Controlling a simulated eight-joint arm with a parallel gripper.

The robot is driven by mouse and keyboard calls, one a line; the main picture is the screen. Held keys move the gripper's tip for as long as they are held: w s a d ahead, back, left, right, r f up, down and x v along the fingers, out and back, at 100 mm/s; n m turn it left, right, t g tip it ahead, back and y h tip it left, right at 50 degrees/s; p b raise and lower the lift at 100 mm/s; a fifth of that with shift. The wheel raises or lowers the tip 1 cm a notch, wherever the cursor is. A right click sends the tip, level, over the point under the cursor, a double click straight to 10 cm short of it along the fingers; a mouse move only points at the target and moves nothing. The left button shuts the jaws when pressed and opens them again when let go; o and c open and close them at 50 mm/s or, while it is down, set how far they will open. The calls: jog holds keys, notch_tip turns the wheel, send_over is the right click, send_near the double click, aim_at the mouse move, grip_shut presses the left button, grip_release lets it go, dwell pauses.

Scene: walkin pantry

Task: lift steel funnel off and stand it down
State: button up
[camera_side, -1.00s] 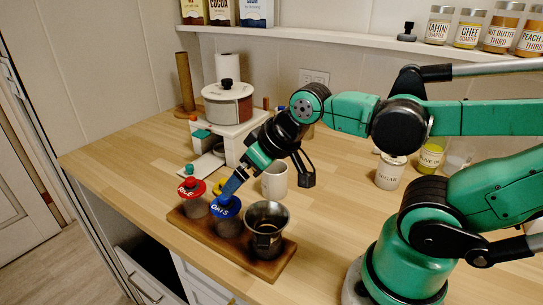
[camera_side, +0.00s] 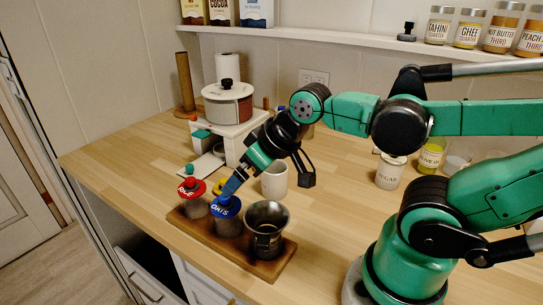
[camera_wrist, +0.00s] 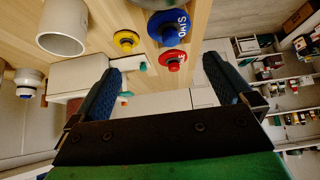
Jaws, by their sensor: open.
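The steel funnel (camera_side: 267,214) sits upright, wide mouth up, at the right end of a dark wooden board (camera_side: 268,269). What lies under its lower part is hard to make out. The blue-lidded OATS jar (camera_side: 226,206) stands to its left on the board, and the red-lidded RICE jar (camera_side: 191,188) is left of that. My gripper (camera_side: 234,184) is by the blue lid, left of the funnel and apart from it. In the wrist view my gripper (camera_wrist: 163,66) is open with nothing between the fingers. I cannot clearly identify the funnel in that view.
A white mug (camera_side: 274,182) stands just behind the board. A yellow lid (camera_side: 219,187) shows behind the jars. A white stand with a pot (camera_side: 229,104) is farther back. A sugar canister (camera_side: 390,173) stands right. The counter between mug and canister is clear.

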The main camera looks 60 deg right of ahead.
aim_at(264, 237)
jog(key=c, duration=0.6)
jog(key=shift+o, duration=0.2)
jog(key=a+n+g, duration=0.1)
jog(key=n, duration=0.2)
jog(key=s+a+n+g, duration=0.1)
jog(key=n, duration=0.2)
jog(key=s+a+f+n+g, duration=0.1)
jog(key=n, duration=0.3)
jog(key=shift+s+f, duration=0.1)
jog(key=shift+s, duration=0.05)
jog(key=s+n+g, duration=0.1)
jog(key=n, duration=0.2)
jog(key=s+a+n+g, duration=0.1)
jog(key=n, duration=0.2)
jog(key=n+g, duration=0.1)
jog(key=n, duration=0.2)
jog(key=shift+s+a+f+n, duration=0.15)
jog(key=shift+s+a+n, duration=0.15)
jog(key=shift+s+a, duration=0.1)
jog(key=n, duration=0.2)
jog(key=s+n+g, duration=0.1)
jog(key=shift+a+n, duration=0.3)
jog(key=shift+n, duration=0.1)
jog(key=shift+s+f, duration=0.1)
jog(key=shift+f, duration=2.65)
